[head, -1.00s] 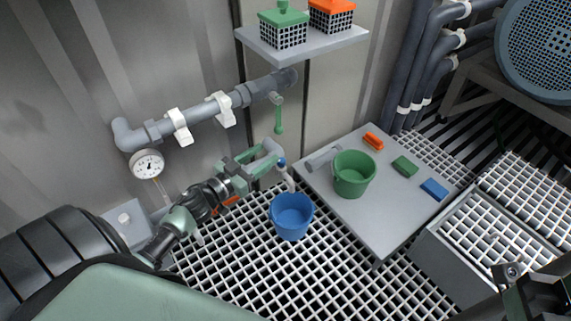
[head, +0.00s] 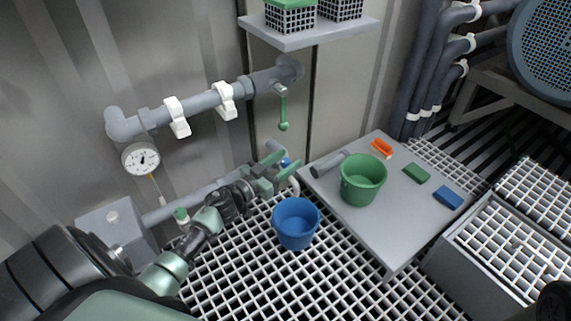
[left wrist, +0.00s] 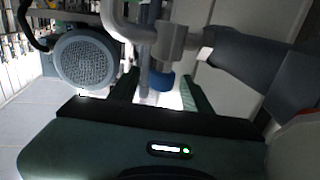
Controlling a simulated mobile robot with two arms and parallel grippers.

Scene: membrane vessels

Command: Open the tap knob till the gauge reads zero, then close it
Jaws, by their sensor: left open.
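The tap's blue knob (head: 285,162) is on the lower pipe by the wall. It also shows in the left wrist view (left wrist: 160,80), between the two finger lines and apart from both. My left gripper (head: 283,176) is open just in front of the tap and partly hides it. The pale spout (head: 294,185) bends down over a blue bucket (head: 295,225) on the grating. The round white gauge (head: 140,158) hangs at the left end of the upper pipe; its dark needle is too small to read surely. My right gripper does not show.
A grey platform (head: 395,240) right of the bucket holds a green bucket (head: 362,182), an orange brush (head: 382,148), and green and blue blocks. A green lever (head: 283,112) hangs above the tap. A shelf (head: 320,36) holds crates. A grey box (head: 115,232) stands left.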

